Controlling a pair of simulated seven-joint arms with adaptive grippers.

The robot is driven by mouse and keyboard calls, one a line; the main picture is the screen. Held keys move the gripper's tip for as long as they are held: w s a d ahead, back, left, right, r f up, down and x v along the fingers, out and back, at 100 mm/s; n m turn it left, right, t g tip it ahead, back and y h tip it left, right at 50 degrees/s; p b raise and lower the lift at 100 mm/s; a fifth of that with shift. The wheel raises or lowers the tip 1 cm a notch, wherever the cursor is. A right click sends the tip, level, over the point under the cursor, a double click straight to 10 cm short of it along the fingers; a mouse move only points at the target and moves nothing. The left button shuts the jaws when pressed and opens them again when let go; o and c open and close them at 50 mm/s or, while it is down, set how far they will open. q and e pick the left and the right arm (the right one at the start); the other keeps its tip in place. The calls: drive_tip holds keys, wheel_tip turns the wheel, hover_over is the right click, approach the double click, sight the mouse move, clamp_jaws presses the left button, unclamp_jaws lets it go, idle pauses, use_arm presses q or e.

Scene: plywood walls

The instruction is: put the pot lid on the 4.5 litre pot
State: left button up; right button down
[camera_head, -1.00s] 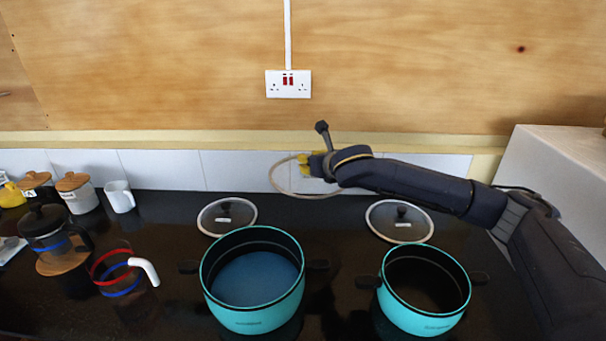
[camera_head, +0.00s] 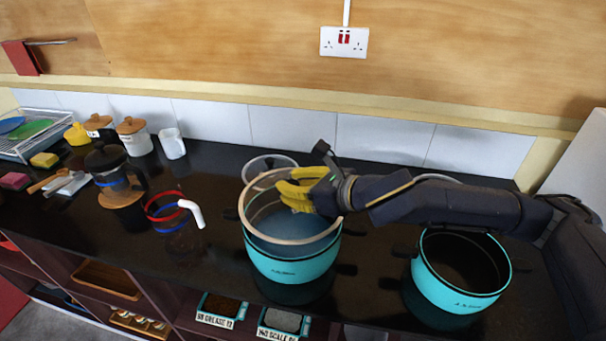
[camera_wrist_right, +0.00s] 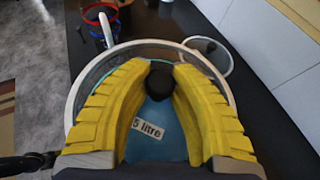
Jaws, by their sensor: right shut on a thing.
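My right gripper (camera_head: 290,190), with yellow ribbed fingers, is shut on the dark knob of a clear pot lid (camera_head: 295,241) with a pale rim. It holds the lid over the left turquoise pot (camera_head: 290,270), slightly off to the left; I cannot tell whether the rims touch. In the right wrist view the gripper (camera_wrist_right: 160,75) grips the knob (camera_wrist_right: 160,84). A label reading "5 litre" (camera_wrist_right: 149,131) shows below it, its left edge by a finger. A second turquoise pot (camera_head: 450,295) stands open at the right. My left gripper is not in view.
Another glass lid (camera_head: 262,161) lies behind the left pot. Shelves (camera_head: 105,280) lie below the counter.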

drive_tip(key=shift+s, duration=0.1)
idle(0.5)
drive_tip(key=shift+f, duration=1.65)
drive_tip(key=shift+f, duration=0.7)
drive_tip(key=c, duration=1.1)
unclamp_jaws()
drive_tip(key=shift+c, duration=0.2)
drive_tip(key=shift+f, duration=0.1)
